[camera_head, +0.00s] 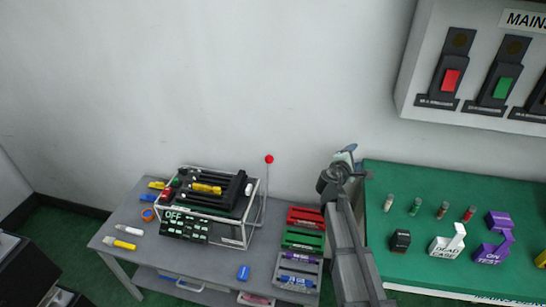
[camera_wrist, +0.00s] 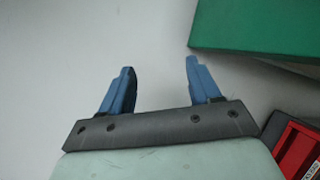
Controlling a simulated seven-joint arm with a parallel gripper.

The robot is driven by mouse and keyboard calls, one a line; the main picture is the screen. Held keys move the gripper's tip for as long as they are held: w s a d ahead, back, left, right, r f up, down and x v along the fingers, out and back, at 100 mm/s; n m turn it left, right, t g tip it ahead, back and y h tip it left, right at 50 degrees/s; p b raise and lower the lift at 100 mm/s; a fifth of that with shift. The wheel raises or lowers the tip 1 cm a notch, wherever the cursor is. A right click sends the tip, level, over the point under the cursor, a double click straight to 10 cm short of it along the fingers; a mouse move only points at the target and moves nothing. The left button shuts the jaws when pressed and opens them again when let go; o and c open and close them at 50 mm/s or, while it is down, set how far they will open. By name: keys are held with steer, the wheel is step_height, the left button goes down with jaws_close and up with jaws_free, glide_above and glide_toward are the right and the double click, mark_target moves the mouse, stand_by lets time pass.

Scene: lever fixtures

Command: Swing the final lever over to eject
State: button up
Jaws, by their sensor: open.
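A thin lever with a red ball knob (camera_head: 269,159) stands nearly upright at the right side of a wire-framed device (camera_head: 233,242) on the grey table. The device has dark bars on top, a yellow piece among them, and a dark panel (camera_head: 184,227) reading "OFF". No label marks any lever as the final one. My gripper (camera_head: 346,156) is right of the red knob, apart from it, near the green bench's left corner. In the wrist view its two blue fingers (camera_wrist: 159,64) are spread with nothing between them. The lever is not in the wrist view.
Red and green trays (camera_head: 305,217) and purple-labelled trays lie right of the device, left of my arm. The green bench (camera_head: 400,272) holds small vials and lever-like blocks. A switch panel (camera_head: 485,60) hangs above. Markers (camera_head: 125,245) lie on the table's left.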

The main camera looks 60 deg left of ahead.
steer(key=s+a+f+n+y, duration=0.1)
steer(key=s+a+f+n, duration=0.15)
steer(key=s+a, duration=0.35)
steer(key=s+a+f+n+y, duration=0.1)
steer(key=s+a+f+n, duration=0.2)
steer(key=s, duration=0.5)
steer(key=n+y, duration=0.2)
steer(key=n, duration=0.5)
glide_toward(269, 160)
steer(key=x, duration=1.3)
steer(key=shift+a+f, duration=0.25)
steer(key=shift+f, duration=0.1)
steer(key=shift+c, duration=0.2)
jaws_close()
